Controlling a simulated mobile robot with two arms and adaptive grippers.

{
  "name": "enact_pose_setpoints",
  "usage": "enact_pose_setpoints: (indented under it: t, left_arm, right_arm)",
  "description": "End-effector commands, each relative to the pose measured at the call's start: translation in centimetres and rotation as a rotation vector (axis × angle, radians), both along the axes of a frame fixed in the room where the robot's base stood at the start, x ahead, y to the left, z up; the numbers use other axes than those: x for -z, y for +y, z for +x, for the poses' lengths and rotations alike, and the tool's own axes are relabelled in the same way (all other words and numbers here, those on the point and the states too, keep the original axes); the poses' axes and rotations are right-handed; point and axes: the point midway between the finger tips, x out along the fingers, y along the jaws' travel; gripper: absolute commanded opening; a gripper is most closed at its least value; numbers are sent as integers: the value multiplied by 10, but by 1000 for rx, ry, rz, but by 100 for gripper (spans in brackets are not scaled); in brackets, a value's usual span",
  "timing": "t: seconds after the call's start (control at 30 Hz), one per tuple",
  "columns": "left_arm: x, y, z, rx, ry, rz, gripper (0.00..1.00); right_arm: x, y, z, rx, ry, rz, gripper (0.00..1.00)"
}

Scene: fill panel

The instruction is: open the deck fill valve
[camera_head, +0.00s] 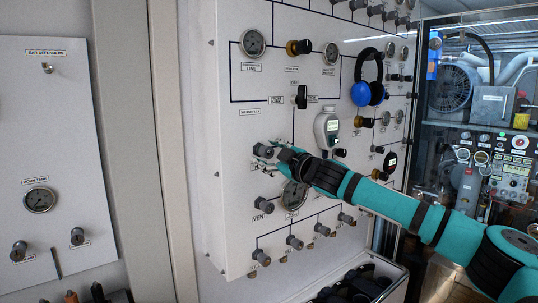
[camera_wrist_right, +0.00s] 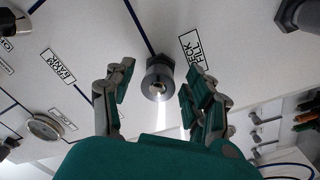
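My right gripper (camera_wrist_right: 156,86) is open, with one finger on each side of the knob; gaps show between fingers and knob, and I cannot tell any contact. In the head view my right gripper (camera_head: 272,157) is at the panel's lower left part and partly hides the knob and its label. My left gripper is not in view.
The white panel (camera_head: 225,130) carries gauges, several knobs, a black lever (camera_head: 301,97) and blue ear defenders (camera_head: 361,93). A vent knob (camera_head: 265,203) and a large gauge (camera_head: 294,194) sit just below my right gripper. An open case (camera_head: 395,280) stands below the panel.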

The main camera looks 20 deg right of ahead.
Motion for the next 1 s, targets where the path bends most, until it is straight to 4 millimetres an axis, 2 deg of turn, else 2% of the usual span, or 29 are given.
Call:
enact_pose_setpoints:
  t: [0.2, 0.33, 0.73, 0.9, 1.0]
  left_arm:
    - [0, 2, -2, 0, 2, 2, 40]
    - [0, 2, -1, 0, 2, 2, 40]
    - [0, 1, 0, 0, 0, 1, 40]
    - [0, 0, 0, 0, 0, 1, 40]
    - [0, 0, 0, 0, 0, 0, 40]
  right_arm:
    - [-2, 0, -1, -2, -3, 1, 54]
    - [-1, -4, -10, -2, -2, 2, 54]
    - [4, -30, -87, 1, -1, 0, 54]
    - [5, -37, -107, 1, -1, 0, 54]
    - [5, -39, -112, 1, 0, 1, 54]
